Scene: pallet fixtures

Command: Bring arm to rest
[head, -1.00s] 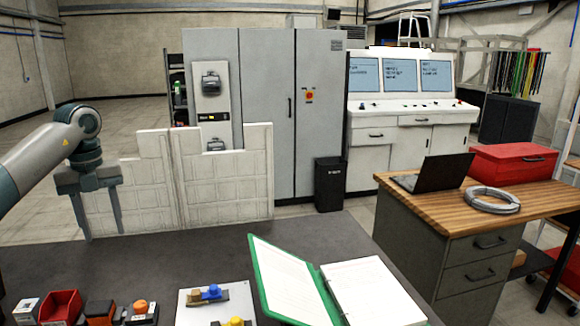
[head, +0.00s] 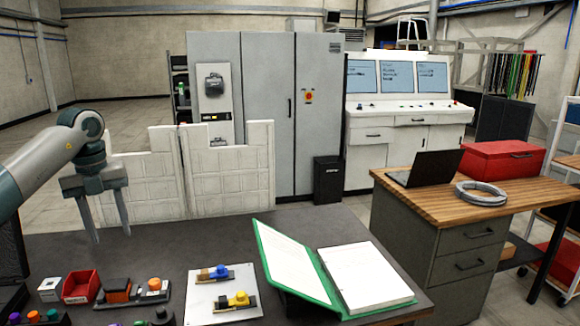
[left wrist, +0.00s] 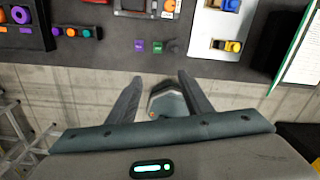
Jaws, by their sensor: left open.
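My left gripper (head: 108,217) hangs from the arm at the left of the head view, fingers pointing down and apart. It is open and empty, over the far left part of the dark table (head: 170,247). In the left wrist view the two fingers (left wrist: 160,88) stand apart with nothing gripped. A grey rounded part shows between and behind them; I cannot tell what it is. My right gripper is not in view.
On the table are a red bin (head: 81,287), a white plate (head: 205,309) with blue and yellow parts, and an open green binder (head: 292,265). White panels (head: 230,175) stand behind the table. A wooden desk (head: 430,195) is at right.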

